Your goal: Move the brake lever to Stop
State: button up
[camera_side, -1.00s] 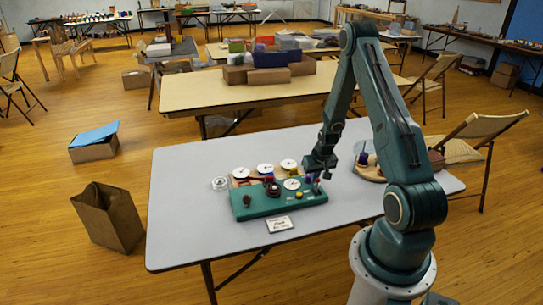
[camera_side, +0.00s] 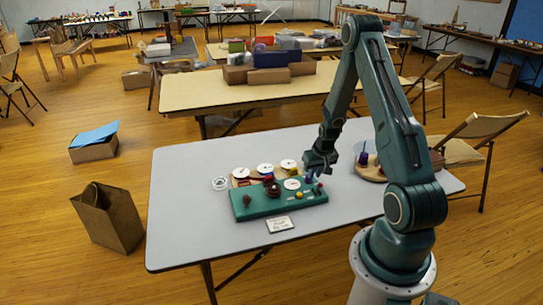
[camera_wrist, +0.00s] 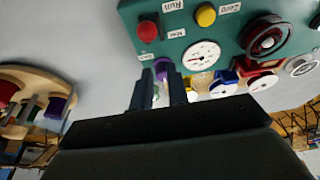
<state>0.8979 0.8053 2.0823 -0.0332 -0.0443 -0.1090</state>
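The teal winder panel (camera_side: 255,207) lies on the grey table. A red knob, which looks like the brake lever's (camera_wrist: 147,31), stands at its end nearest my gripper; it also shows small in the side view (camera_side: 320,186). In the wrist view, a Run label (camera_wrist: 172,5) is beyond it and a smaller label (camera_wrist: 145,57), perhaps Stop, is on the near side. The lever's shaft is mostly hidden, so its exact position is unclear.
A yellow button (camera_wrist: 205,15), a white dial (camera_wrist: 203,55) and a dark red wheel (camera_wrist: 267,38) are on the panel. Several thread spools stand behind it. A round wooden board (camera_side: 368,172) with spools is to the right. A white card (camera_side: 280,224) lies in front.

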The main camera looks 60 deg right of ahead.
jog(key=shift+r, duration=2.8)
jog(key=w+a+r+n+t, duration=0.25)
jog(key=a+r+n, duration=0.25)
jog(key=a+r, duration=1.45)
jog(key=s+a+r+n+y, duration=0.1)
jog(key=s+a+r+n, duration=0.1)
jog(key=s+a+r, duration=0.2)
jog(key=s+a+r+n+y, duration=0.1)
jog(key=s+a+r, duration=0.3)
jog(key=s+a, duration=0.5)
jog(key=shift+s+a+r+n+t, duration=0.3)
jog(key=shift+a+n, duration=0.2)
jog(key=shift+a, duration=0.6)
